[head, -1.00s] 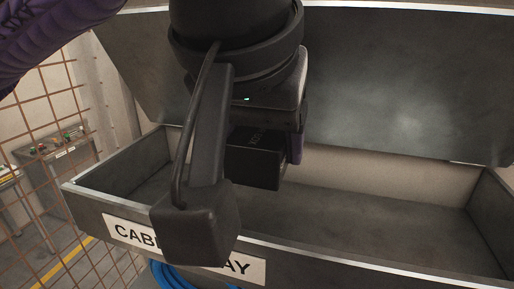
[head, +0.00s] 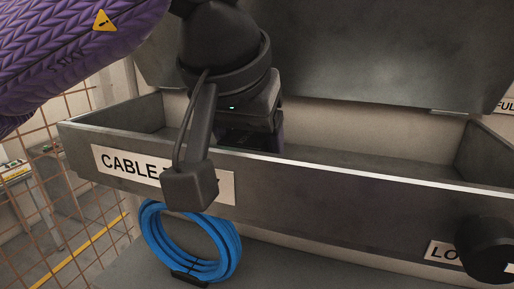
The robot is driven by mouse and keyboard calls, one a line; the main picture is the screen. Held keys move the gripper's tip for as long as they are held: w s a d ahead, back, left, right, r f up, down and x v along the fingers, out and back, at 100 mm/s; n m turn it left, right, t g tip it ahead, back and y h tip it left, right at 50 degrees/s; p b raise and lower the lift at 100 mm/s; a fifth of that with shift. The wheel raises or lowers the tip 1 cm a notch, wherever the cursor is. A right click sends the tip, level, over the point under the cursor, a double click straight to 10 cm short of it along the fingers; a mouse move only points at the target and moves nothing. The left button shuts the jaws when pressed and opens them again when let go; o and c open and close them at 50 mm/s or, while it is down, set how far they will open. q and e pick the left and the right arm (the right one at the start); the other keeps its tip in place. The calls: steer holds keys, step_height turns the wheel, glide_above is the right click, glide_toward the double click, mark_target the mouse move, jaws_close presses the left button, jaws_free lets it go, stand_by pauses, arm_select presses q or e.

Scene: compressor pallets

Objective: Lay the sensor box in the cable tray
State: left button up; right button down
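The cable tray (head: 330,183) is a long grey metal trough with a white label reading CABLE, the rest of it covered by my wrist camera. My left gripper (head: 250,143) comes down from above into the left half of the tray, just behind its front wall. The dark sensor box (head: 243,137) shows only as a narrow strip under the gripper body. It looks held between the fingers. The front wall hides its lower part and the fingertips, so I cannot see whether it touches the tray floor. My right gripper is not in view.
A black round part (head: 487,250) stands at the lower right beside a partly covered label. A raised grey panel (head: 370,60) is behind the tray. The tray's right half looks empty. Wire mesh (head: 55,190) is at left.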

arm_select(q)
steer(key=shift+w+a+f, duration=0.2)
steer(key=shift+w+a, duration=0.1)
steer(key=shift+w, duration=0.05)
steer(key=o, duration=0.9)
steer(key=shift+a, duration=0.15)
steer(key=o, duration=0.3)
steer(key=shift+s, duration=0.1)
steer(key=shift+o, duration=0.3)
steer(key=shift+s+d+r, duration=0.1)
steer(key=shift+s+d, duration=0.1)
steer(key=shift+d, duration=0.1)
steer(key=shift+w+a, duration=0.1)
steer(key=shift+a+r, duration=0.1)
steer(key=shift+r, duration=0.25)
steer(key=v, duration=1.1)
steer(key=shift+r, duration=0.2)
